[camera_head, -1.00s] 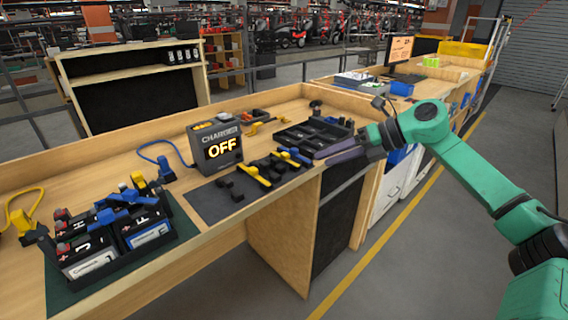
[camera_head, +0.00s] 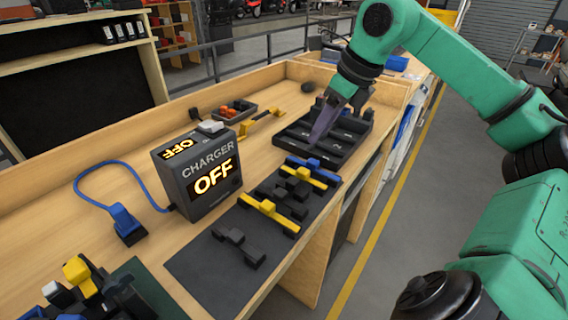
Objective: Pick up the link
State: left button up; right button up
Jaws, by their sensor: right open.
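Several bar-shaped links lie on a dark mat (camera_head: 205,262): a black link (camera_head: 238,247) at the near end, a yellow link (camera_head: 268,215), dark pieces (camera_head: 290,197) behind it, and a second yellow link (camera_head: 308,177) beside a blue link (camera_head: 318,168) at the far end. Which one the task means cannot be told. My right gripper (camera_head: 317,138) is open, pointing down over the black compartment tray (camera_head: 362,141), just beyond the blue link. Its fingers overlap in this view and hide part of the tray; I see nothing held. My left gripper is not in view.
A charger box (camera_head: 200,176) reading OFF stands left of the mat, with a blue cable and plug (camera_head: 127,222). Another yellow piece (camera_head: 260,124) and a small bin (camera_head: 233,112) lie behind. Batteries sit at lower left.

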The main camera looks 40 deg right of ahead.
send_over(304, 170)
jog(key=s, duration=0.3)
jog(key=f, duration=0.6)
jog(key=shift+w+d+f, duration=0.2)
jog(key=shift+w, duration=0.05)
jog(key=x, duration=0.4)
jog(key=shift+w+f+p, duration=0.2)
jog(key=shift+w+p, duration=0.05)
jog(key=shift+p, duration=0.05)
jog(key=shift+p+x, duration=0.6)
jog(key=shift+x, duration=0.3)
jog(key=shift+f, duration=0.25)
grip_shut()
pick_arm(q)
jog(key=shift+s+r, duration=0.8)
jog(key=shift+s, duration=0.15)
